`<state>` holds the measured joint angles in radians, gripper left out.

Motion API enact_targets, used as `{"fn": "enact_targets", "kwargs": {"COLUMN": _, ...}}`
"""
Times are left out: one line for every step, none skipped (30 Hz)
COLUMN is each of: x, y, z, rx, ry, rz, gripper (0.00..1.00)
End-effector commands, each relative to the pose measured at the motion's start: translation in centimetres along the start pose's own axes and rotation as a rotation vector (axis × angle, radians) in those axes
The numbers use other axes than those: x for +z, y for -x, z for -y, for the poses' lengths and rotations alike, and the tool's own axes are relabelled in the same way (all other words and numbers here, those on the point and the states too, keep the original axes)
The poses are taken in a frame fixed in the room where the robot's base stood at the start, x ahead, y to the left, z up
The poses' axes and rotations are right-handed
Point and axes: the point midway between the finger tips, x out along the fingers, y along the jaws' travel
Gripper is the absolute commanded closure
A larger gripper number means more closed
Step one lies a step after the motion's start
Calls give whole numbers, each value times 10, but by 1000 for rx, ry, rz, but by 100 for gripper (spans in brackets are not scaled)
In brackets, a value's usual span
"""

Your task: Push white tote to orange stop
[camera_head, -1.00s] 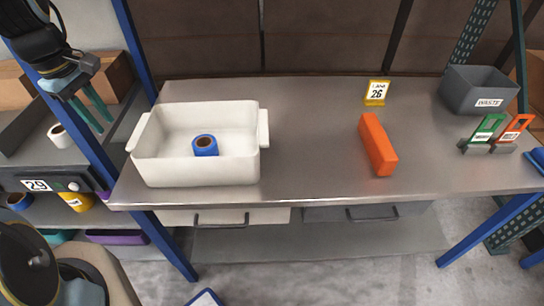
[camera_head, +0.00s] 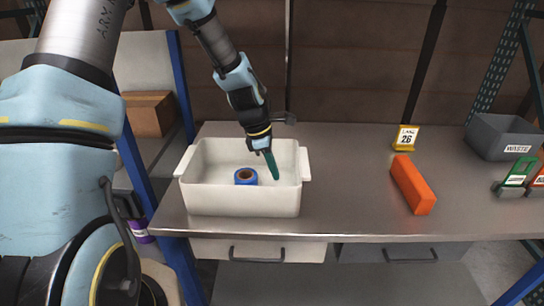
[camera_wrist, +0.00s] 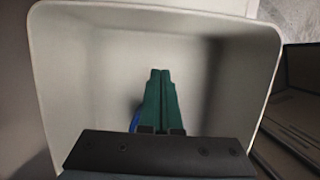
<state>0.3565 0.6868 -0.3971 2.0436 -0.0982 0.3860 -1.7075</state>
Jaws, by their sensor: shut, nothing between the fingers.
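The white tote (camera_head: 240,203) stands on the left part of the grey metal table, with a blue roll (camera_head: 246,177) inside. The orange stop (camera_head: 413,185) is a long block lying on the table to the right, with bare tabletop between it and the tote. My gripper (camera_head: 273,172) points down into the tote, right of the roll and near the right wall. Its green fingers are shut and empty. In the wrist view the shut fingers (camera_wrist: 160,95) lie inside the tote (camera_wrist: 80,70), and the roll is mostly hidden behind them. Whether they touch a wall I cannot tell.
A yellow sign marked 26 (camera_head: 406,138) stands behind the orange stop. A grey waste bin (camera_head: 502,138) and green and orange tags (camera_head: 518,175) are at the right end. Drawers (camera_head: 258,250) hang under the table's front edge (camera_head: 350,237).

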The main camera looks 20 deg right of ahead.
Motion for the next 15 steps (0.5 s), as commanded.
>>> {"fn": "enact_targets", "kwargs": {"x": 0, "y": -10, "z": 2, "rx": -5, "ry": 0, "rz": 1, "gripper": 100}}
{"fn": "enact_targets", "kwargs": {"x": 0, "y": -16, "z": 2, "rx": -6, "ry": -1, "rz": 0, "gripper": 100}}
{"fn": "enact_targets", "kwargs": {"x": 0, "y": -23, "z": 1, "rx": -4, "ry": 0, "rz": 0, "gripper": 100}}
{"fn": "enact_targets", "kwargs": {"x": 0, "y": -28, "z": 2, "rx": -6, "ry": 1, "rz": 0, "gripper": 100}}
{"fn": "enact_targets", "kwargs": {"x": 0, "y": -33, "z": 2, "rx": -4, "ry": -1, "rz": 0, "gripper": 100}}
{"fn": "enact_targets", "kwargs": {"x": 9, "y": -33, "z": 1, "rx": -2, "ry": -5, "rz": 1, "gripper": 100}}
{"fn": "enact_targets", "kwargs": {"x": 14, "y": -33, "z": 0, "rx": -1, "ry": -4, "rz": 1, "gripper": 100}}
{"fn": "enact_targets", "kwargs": {"x": 18, "y": -34, "z": 0, "rx": -1, "ry": -5, "rz": 0, "gripper": 100}}
{"fn": "enact_targets", "kwargs": {"x": 23, "y": -36, "z": 1, "rx": -1, "ry": -4, "rz": 0, "gripper": 100}}
{"fn": "enact_targets", "kwargs": {"x": 26, "y": -37, "z": 0, "rx": -1, "ry": -4, "rz": 0, "gripper": 100}}
{"fn": "enact_targets", "kwargs": {"x": 29, "y": -39, "z": 1, "rx": -1, "ry": -3, "rz": 0, "gripper": 100}}
{"fn": "enact_targets", "kwargs": {"x": 32, "y": -40, "z": 0, "rx": -1, "ry": -2, "rz": 0, "gripper": 100}}
{"fn": "enact_targets", "kwargs": {"x": 33, "y": -41, "z": 0, "rx": 0, "ry": -2, "rz": 0, "gripper": 100}}
{"fn": "enact_targets", "kwargs": {"x": 35, "y": -41, "z": 0, "rx": 0, "ry": -1, "rz": 0, "gripper": 100}}
{"fn": "enact_targets", "kwargs": {"x": 36, "y": -42, "z": 0, "rx": 1, "ry": -1, "rz": 0, "gripper": 100}}
